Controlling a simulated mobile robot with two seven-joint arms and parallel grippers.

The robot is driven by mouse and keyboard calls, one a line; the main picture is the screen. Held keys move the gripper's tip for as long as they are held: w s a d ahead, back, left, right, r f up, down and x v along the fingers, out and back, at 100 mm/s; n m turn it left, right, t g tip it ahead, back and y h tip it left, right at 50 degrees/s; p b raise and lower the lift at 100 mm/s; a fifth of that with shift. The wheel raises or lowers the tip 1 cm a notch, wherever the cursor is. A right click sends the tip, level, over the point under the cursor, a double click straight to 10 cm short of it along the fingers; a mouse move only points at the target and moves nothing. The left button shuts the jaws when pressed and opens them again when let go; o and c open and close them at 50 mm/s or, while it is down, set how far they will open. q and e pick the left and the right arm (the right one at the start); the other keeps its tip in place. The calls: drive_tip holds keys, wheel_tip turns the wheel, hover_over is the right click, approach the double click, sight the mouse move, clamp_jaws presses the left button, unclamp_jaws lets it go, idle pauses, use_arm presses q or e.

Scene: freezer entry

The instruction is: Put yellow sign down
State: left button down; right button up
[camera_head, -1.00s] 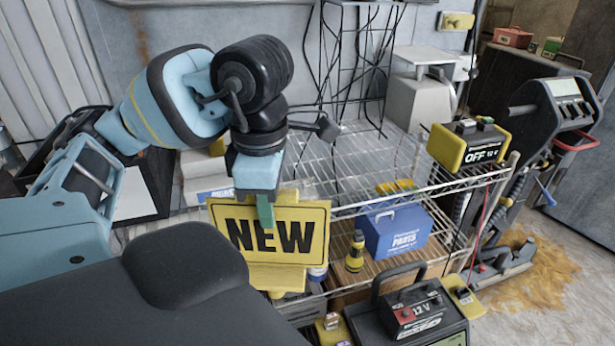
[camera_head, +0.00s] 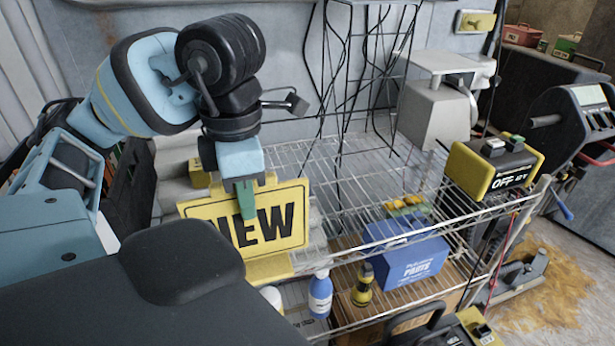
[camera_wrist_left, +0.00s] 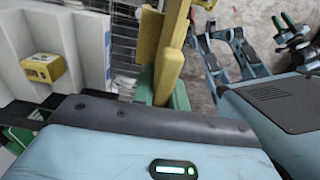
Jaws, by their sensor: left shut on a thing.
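The yellow sign (camera_head: 275,229) with black "NEW" lettering hangs upright, slightly tilted, in front of the wire shelf's left end. In the left wrist view the sign (camera_wrist_left: 172,50) shows edge-on as a yellow upright piece between the green fingers (camera_wrist_left: 165,98). Whether the sign touches the shelf edge behind it cannot be told. My right gripper is not in view.
The wire shelf (camera_head: 330,190) has a largely bare top. A yellow-black "OFF" box (camera_head: 492,165) sits at its right end. A blue parts box (camera_head: 405,258), a blue bottle (camera_head: 320,294) and a yellow-black bottle (camera_head: 362,285) stand lower. A grey machine (camera_head: 437,105) stands behind.

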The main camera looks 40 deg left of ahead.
use_arm(q)
drive_tip(key=shift+w, duration=0.25)
drive_tip(key=w+a+f, duration=0.1)
drive_tip(key=w+a, duration=0.2)
drive_tip(key=w, duration=1.2)
drive_tip(key=shift+f, duration=0.2)
drive_tip(key=shift+a+f, duration=0.1)
drive_tip(key=shift+f, duration=0.05)
wheel_tip(320, 180, down, 3)
drive_tip(key=shift+f, duration=0.1)
